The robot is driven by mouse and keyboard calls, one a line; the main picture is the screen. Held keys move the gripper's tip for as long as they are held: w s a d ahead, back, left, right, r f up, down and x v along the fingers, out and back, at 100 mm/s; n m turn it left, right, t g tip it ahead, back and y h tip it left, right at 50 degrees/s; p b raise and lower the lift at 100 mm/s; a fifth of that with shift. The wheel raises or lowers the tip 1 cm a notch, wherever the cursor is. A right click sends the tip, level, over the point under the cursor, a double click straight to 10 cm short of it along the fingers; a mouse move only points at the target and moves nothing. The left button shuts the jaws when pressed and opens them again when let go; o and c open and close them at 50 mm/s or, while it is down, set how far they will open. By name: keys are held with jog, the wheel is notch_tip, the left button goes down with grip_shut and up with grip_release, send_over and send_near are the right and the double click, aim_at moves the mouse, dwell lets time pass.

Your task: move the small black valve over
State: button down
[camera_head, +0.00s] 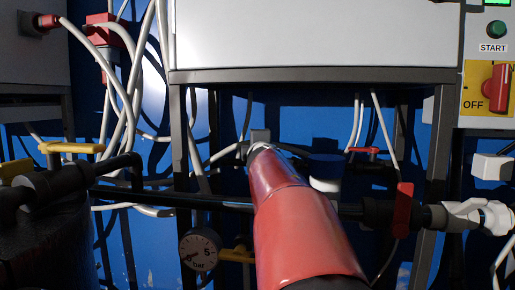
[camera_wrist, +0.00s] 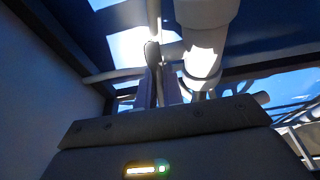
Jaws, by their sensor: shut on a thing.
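In the wrist view, my gripper (camera_wrist: 160,82) has its two narrow fingers close together, pointing up the picture. The small black valve (camera_wrist: 152,50) shows as a dark, rounded handle at the fingertips, and the jaws are shut on it. Its lower part is hidden by the fingers. Thick pale pipework stands just right of the fingers. In the head view, my red arm reaches forward under the white cabinet and hides most of the gripper and the valve.
A white cabinet (camera_head: 315,35) on a grey frame (camera_head: 180,130) hangs above. Yellow-handled valves (camera_head: 70,148) and a pressure gauge (camera_head: 198,250) are at left and below. A red valve handle (camera_head: 404,208) and a red OFF switch (camera_head: 496,88) are at right. Loose hoses crowd the left.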

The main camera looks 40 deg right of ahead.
jog(key=shift+f, duration=0.1)
jog(key=c, duration=1.8)
grip_release()
jog(key=v, duration=0.7)
jog(key=shift+s+a+b, duration=0.25)
jog(key=shift+s+b, duration=0.05)
jog(key=shift+s, duration=0.05)
